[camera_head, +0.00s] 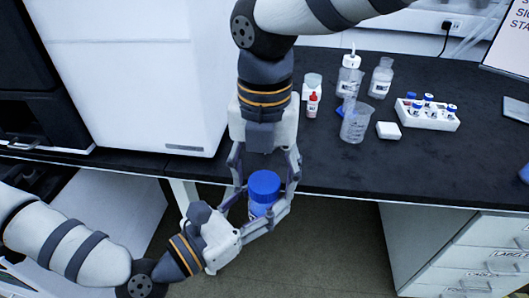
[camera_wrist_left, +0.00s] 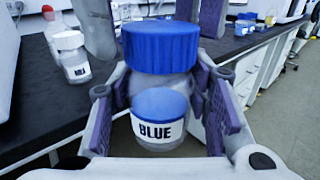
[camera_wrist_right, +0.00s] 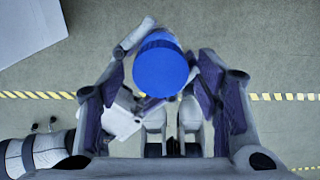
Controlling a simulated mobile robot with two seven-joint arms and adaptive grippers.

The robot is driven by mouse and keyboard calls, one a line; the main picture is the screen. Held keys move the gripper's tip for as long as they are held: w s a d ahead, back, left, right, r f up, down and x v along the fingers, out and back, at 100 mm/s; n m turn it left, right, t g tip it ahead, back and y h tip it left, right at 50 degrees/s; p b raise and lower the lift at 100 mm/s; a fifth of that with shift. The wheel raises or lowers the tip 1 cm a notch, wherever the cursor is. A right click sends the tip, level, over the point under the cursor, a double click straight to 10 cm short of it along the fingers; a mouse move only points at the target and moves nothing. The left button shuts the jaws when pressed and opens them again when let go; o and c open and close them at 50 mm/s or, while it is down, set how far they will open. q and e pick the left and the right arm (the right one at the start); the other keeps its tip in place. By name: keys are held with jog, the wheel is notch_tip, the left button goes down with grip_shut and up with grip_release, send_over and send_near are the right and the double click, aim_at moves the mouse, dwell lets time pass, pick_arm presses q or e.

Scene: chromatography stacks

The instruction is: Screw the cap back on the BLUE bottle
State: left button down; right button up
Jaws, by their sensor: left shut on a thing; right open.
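The blue bottle, labelled BLUE (camera_wrist_left: 155,130), is held upright off the bench's front edge. My left gripper (camera_head: 258,210) is shut on its body from the lower left. A wide blue cap (camera_head: 264,185) is on top of the bottle; it also shows in the left wrist view (camera_wrist_left: 160,46) and from above in the right wrist view (camera_wrist_right: 161,68). I cannot tell whether it is threaded tight. My right gripper (camera_head: 265,178) is open and points down, its fingers on either side of the cap with gaps visible in the right wrist view. The bottle's lower part is hidden in the head view.
The black bench (camera_head: 350,170) holds several clear bottles, a red-and-white dropper bottle (camera_head: 312,105), a beaker (camera_head: 355,122), a white block (camera_head: 388,130) and a vial rack (camera_head: 428,116). A large white instrument (camera_head: 140,70) stands at the left. Drawers (camera_head: 480,255) are below right.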

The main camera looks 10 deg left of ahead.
jog(key=shift+f, duration=0.4)
jog(key=shift+c, duration=0.5)
jog(key=c, duration=0.9)
jog(key=o, duration=1.1)
jog(key=shift+r, duration=2.3)
jog(key=shift+c, duration=0.5)
